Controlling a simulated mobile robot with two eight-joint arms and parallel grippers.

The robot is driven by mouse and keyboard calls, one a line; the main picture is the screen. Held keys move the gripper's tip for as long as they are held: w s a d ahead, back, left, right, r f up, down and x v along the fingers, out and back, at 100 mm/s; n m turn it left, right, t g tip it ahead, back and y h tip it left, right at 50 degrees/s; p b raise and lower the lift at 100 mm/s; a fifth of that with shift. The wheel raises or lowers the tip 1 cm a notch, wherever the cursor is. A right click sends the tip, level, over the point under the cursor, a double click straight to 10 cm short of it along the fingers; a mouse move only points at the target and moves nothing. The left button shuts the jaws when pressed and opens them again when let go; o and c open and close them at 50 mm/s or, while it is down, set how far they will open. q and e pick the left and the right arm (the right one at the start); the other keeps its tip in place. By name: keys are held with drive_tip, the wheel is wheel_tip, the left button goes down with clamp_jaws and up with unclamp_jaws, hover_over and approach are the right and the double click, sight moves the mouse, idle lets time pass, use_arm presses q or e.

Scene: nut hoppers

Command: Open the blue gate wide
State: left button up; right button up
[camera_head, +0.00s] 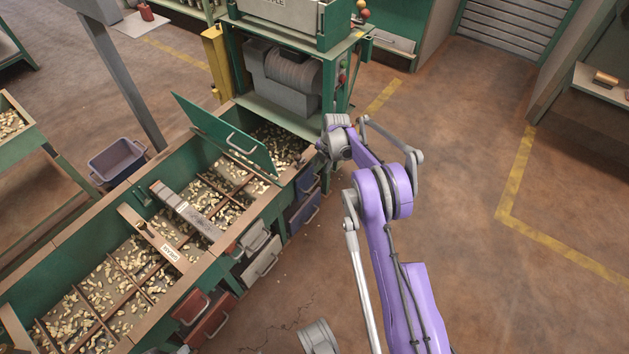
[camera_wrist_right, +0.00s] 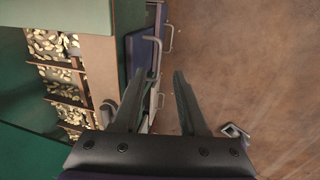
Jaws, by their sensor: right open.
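Blue fronts show on the side of the long green hopper (camera_head: 75,262), below its near wall. The larger blue front (camera_head: 303,212) has a pale handle, and another blue front (camera_head: 308,184) sits just above it, partly hidden by my right arm. I cannot tell which one is the gate. In the right wrist view a blue front (camera_wrist_right: 136,58) with bar handles is beyond my open right gripper (camera_wrist_right: 158,82). One handle shows near the left fingertip; contact cannot be told. In the head view the gripper's fingers are hard to make out. My left gripper is not in view.
A green lid (camera_head: 222,135) stands raised over the nut-filled hopper. Grey fronts (camera_head: 262,264) and red fronts (camera_head: 212,324) line the same side. A green machine stand (camera_head: 340,92) is behind. The brown floor at right is clear.

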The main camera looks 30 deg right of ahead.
sight(317, 181)
drive_tip(key=f, duration=0.3)
drive_tip(key=w+f+b, duration=0.1)
drive_tip(key=f, duration=0.2)
drive_tip(key=w+f+b, duration=0.1)
drive_tip(key=f, duration=0.3)
drive_tip(key=shift+a, duration=0.4)
drive_tip(key=shift+c, duration=0.2)
clamp_jaws()
idle(0.7)
